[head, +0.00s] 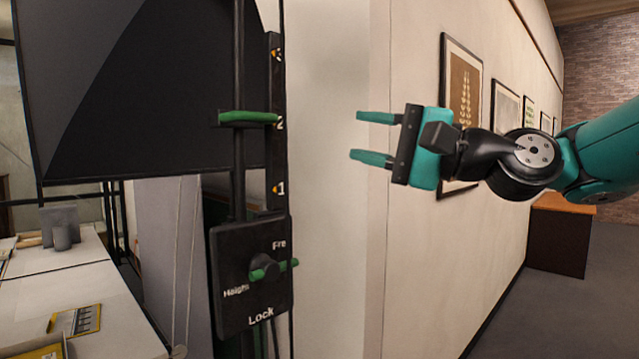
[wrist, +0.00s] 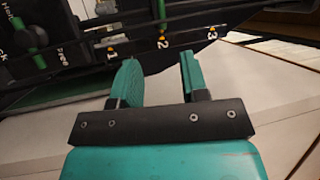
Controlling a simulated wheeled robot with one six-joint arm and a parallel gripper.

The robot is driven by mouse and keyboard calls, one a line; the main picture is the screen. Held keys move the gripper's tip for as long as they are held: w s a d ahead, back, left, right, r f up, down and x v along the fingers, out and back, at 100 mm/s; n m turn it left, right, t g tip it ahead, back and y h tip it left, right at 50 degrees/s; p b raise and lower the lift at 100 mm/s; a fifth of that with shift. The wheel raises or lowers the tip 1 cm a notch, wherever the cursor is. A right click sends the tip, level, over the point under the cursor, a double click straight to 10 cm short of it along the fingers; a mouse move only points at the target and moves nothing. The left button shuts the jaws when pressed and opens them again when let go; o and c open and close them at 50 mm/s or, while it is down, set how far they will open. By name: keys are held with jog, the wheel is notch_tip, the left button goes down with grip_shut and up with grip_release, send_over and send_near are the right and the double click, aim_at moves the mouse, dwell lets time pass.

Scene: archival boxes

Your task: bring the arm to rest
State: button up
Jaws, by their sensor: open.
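My gripper (head: 374,138) is open and empty in the head view. Its two green fingers point left, with a clear gap between them, and my teal arm reaches in from the right edge. It stands apart in the picture from the black upright scale, which lies to its left. The gripper (wrist: 158,82) also shows in the wrist view, with its fingers spread and nothing between them. Beyond the fingertips there, the scale (wrist: 188,40) marked 1, 2 and 3 crosses the top.
A black panel (head: 228,298) carries a green-handled knob and the words Height and Lock. A green lever (head: 248,118) is near mark 2. A large dark board (head: 130,60) hangs behind. A white table (head: 100,315) is lower left. A framed picture (head: 461,80) hangs behind my arm.

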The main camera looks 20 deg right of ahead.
jog(key=s+a+f+n+g+h+b, duration=0.1)
jog(key=s+a+f+n+g+h, duration=0.2)
jog(key=f, duration=0.5)
jog(key=s+a+f+n+g+h+b, duration=0.1)
jog(key=s+a+f+n+g+h, duration=0.25)
jog(key=f, duration=0.55)
jog(key=s+d+f+n+g+h, duration=0.2)
jog(key=s+f+n+g+h, duration=0.3)
jog(key=s+f, duration=0.7)
jog(key=shift+s+d+f+n+g+b, duration=0.25)
jog(key=shift+d+f+n+g+b, duration=0.15)
jog(key=shift+f+n, duration=0.65)
jog(key=shift+a+r, duration=0.1)
jog(key=shift+r, duration=0.1)
